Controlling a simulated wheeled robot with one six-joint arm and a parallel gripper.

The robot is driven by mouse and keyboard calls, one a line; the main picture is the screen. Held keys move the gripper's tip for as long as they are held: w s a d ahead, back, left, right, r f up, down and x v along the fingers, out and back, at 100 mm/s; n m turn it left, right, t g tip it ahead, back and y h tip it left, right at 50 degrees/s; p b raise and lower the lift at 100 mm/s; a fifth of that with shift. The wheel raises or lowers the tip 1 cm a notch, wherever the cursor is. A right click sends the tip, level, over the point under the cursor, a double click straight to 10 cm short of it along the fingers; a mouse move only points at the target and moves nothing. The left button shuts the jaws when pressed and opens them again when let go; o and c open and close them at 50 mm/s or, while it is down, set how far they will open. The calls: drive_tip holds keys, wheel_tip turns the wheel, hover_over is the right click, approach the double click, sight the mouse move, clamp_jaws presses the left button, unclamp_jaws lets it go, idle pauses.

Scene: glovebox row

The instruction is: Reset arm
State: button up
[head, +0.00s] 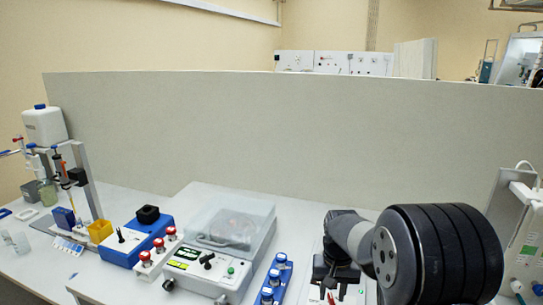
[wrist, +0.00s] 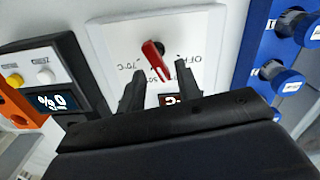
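My gripper (head: 333,286) is at the lower right of the head view, pointing down over a white panel, with my arm (head: 365,243) bent behind it. In the wrist view my gripper (wrist: 159,68) has its two dark fingers spread apart, with nothing held between them. A red knob (wrist: 153,54) on a white panel (wrist: 115,45) marked OFF and 70°C shows between and beyond the fingertips. Whether the fingers touch the panel cannot be told.
A blue rack (head: 278,277) with blue-capped vials stands left of my gripper. Left of it are a clear-lidded device (head: 232,225), red-knobbed valves (head: 158,248) and a blue box (head: 137,240). A grey partition (head: 300,130) runs behind. A white unit (head: 520,230) stands at the right.

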drive_tip(key=m, duration=0.4)
drive_tip(key=shift+s+d+m, duration=0.1)
drive_tip(key=shift+d+m, duration=0.2)
drive_tip(key=shift+m, duration=0.1)
